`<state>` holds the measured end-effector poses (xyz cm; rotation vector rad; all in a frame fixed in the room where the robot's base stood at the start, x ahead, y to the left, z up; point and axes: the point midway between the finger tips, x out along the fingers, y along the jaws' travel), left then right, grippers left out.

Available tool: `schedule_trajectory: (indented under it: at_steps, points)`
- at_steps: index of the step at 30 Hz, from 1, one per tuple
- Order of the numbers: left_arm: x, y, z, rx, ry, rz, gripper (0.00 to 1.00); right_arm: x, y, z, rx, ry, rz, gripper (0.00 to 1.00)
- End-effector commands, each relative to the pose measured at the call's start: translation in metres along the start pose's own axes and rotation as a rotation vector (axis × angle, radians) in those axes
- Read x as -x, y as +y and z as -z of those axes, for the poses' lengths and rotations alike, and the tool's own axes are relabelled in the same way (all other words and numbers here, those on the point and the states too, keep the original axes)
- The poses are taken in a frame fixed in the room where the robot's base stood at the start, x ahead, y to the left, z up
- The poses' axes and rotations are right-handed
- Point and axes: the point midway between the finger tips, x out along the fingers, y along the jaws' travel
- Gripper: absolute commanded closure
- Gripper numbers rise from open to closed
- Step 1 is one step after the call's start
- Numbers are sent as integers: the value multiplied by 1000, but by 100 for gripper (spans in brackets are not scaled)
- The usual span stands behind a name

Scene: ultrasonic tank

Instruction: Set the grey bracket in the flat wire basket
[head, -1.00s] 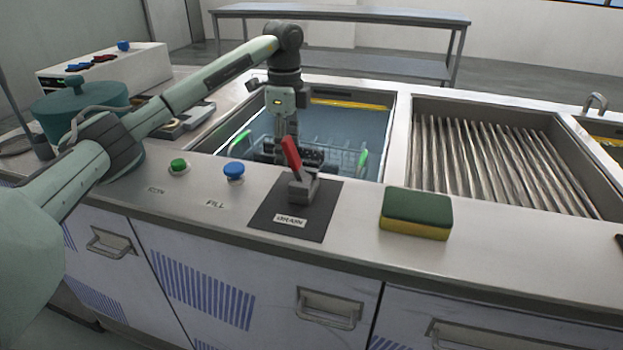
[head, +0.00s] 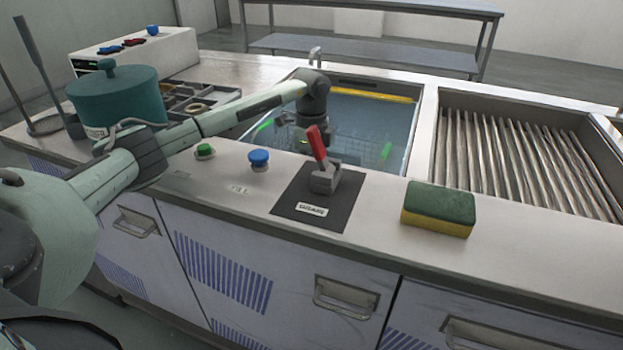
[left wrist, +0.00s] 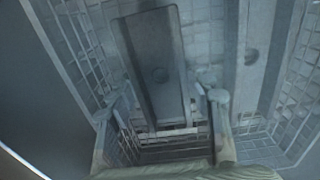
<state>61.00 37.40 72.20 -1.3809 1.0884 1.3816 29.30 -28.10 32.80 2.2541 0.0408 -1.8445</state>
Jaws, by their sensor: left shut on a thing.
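The flat wire basket shows in the head view as wire mesh with green handles (head: 385,151), down in the water of the tank. In the left wrist view its mesh wall (left wrist: 85,45) runs around the gripper. The grey bracket (left wrist: 155,60) is a grey plate with a round hole, seen inside the basket between my fingers. My left gripper (left wrist: 160,115) is shut on the bracket, low in the basket; whether the bracket touches the basket floor I cannot tell. In the head view the red lever and counter edge hide most of this gripper. My right gripper is not in view.
A red-handled lever (head: 318,150), a blue button (head: 258,158) and a green button (head: 205,150) stand on the front counter. A sponge (head: 438,208) lies at right. A ribbed basin (head: 530,150) is right of the tank.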

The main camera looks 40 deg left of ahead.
Motion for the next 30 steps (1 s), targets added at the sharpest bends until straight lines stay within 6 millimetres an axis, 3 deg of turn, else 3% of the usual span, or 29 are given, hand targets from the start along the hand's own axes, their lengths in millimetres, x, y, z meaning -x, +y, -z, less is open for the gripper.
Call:
schedule_trajectory:
  at_steps: [4, 5, 9, 21, 26, 30]
  points:
    - [-1, 0, 0, 0, 1, 1, 94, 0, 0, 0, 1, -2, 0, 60]
    - [-2, 0, 0, 0, 0, 0, 48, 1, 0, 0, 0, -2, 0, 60]
    - [-2, 0, 0, 0, 0, 0, 31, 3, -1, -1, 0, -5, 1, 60]
    - [4, 0, 0, 0, 1, 2, 29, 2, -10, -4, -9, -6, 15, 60]
    - [27, -1, 0, -1, 1, 5, 29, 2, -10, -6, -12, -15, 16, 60]
    - [59, -1, 1, -1, 1, 5, 29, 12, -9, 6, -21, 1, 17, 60]
